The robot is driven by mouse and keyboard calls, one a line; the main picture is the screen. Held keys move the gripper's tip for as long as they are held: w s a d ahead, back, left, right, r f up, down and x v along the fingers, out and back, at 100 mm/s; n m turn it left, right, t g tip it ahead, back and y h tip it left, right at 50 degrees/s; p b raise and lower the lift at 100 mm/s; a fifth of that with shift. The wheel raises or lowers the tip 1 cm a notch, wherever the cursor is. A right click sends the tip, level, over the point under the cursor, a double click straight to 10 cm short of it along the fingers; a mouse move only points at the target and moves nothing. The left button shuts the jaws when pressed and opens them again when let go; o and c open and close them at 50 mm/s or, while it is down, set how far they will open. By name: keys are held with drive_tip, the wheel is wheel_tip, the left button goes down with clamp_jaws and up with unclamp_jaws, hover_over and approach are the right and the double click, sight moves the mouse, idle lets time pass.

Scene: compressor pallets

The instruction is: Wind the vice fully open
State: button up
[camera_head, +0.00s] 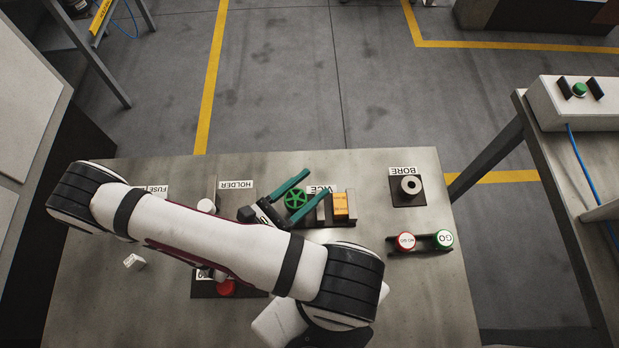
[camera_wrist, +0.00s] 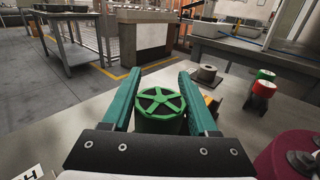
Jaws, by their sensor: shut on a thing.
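The vice (camera_head: 323,213) stands near the back middle of the steel table, beside its VICE label, with an orange block (camera_head: 340,206) at its right end. Its green spoked handwheel (camera_head: 295,199) is at the left end and also shows in the wrist view (camera_wrist: 160,106). My gripper (camera_head: 305,185) has teal fingers. They lie on either side of the handwheel, and the gripper is shut on it. In the wrist view the fingers (camera_wrist: 161,85) flank the wheel's rim. My arm covers part of the table, and the wheel and fingers hide most of the vice in the wrist view.
The bore block (camera_head: 408,188) stands right of the vice. The red NO-GO and green GO gauge (camera_head: 420,241) lies in a holder in front of it. A red button (camera_head: 226,288) and a small white piece (camera_head: 134,262) are at front left. The right front table is clear.

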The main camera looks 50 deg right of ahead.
drive_tip(key=n+t, duration=0.1)
drive_tip(key=t, duration=0.1)
drive_tip(key=w+n+t, duration=0.1)
drive_tip(key=n+t, duration=0.1)
drive_tip(key=t, duration=0.1)
drive_tip(key=shift+n+t, duration=0.3)
drive_tip(key=shift+w+a+n+t+y, duration=0.1)
drive_tip(key=shift+w+n+t+y, duration=0.15)
drive_tip(key=shift+n+t+y, duration=0.9)
drive_tip(key=shift+w+a+n+t+y, duration=0.1)
drive_tip(key=shift+w+n+t+y, duration=0.15)
drive_tip(key=shift+n+t, duration=0.95)
drive_tip(key=shift+m+t, duration=0.25)
drive_tip(key=shift+t, duration=0.4)
drive_tip(key=o, duration=1.4)
drive_tip(key=shift+c, duration=0.2)
